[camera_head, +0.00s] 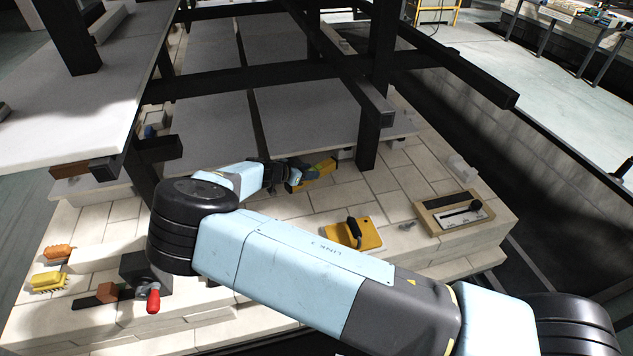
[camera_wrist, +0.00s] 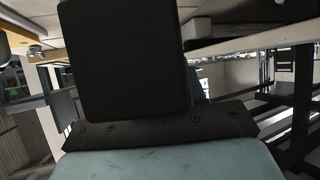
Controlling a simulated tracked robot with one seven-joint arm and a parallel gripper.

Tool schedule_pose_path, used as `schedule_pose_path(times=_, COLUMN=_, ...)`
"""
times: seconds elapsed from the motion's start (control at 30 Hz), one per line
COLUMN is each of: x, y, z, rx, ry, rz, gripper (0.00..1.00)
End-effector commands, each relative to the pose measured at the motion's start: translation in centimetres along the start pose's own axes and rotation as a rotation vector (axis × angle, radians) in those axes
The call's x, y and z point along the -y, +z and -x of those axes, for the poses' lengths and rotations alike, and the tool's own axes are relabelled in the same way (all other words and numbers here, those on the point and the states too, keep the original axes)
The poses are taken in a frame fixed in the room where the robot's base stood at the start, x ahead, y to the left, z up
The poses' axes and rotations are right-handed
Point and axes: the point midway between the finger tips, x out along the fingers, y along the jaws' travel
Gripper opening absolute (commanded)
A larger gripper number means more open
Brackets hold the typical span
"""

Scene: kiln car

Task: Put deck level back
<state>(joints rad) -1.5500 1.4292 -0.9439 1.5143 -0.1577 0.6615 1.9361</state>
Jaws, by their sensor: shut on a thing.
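My gripper (camera_head: 290,174) is low over the pale brick deck, at the front edge of the grey shelves. It is shut on a yellow bar-like thing (camera_head: 323,170), which could be the deck level. The bar lies slanted, its right end toward a black post. My fingers and wrist hide part of it, and I cannot tell whether it touches the deck. In the wrist view a large dark block fills the middle, and neither the fingertips nor the yellow thing can be made out.
A yellow block with a black handle (camera_head: 367,235) and a wooden-framed tray (camera_head: 428,222) with a dark slot lie on the deck's right. A red-handled tool (camera_head: 153,300) and brushes (camera_head: 48,281) lie at left. Black posts and beams (camera_head: 368,140) stand close around my gripper.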

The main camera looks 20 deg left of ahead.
Motion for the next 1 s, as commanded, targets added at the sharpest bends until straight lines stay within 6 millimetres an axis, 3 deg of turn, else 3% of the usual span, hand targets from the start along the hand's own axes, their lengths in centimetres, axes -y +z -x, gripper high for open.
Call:
schedule_pose_path(times=0.2, x=0.9, y=1.5, z=-3.4, rx=0.000, ry=0.000, rz=0.000, gripper=0.00)
schedule_pose_path(times=0.53, x=1.5, y=2.4, z=-5.3, rx=0.000, ry=0.000, rz=0.000, gripper=0.00)
schedule_pose_path(times=0.73, x=1.6, y=4.8, z=-6.6, rx=-0.001, ry=-0.001, rz=0.001, gripper=0.00)
schedule_pose_path(times=0.97, x=1.6, y=5.1, z=-6.8, rx=0.001, ry=-0.001, rz=-0.001, gripper=0.00)
schedule_pose_path(times=1.0, x=1.5, y=5.2, z=-6.8, rx=0.001, ry=-0.001, rz=0.000, gripper=0.42)
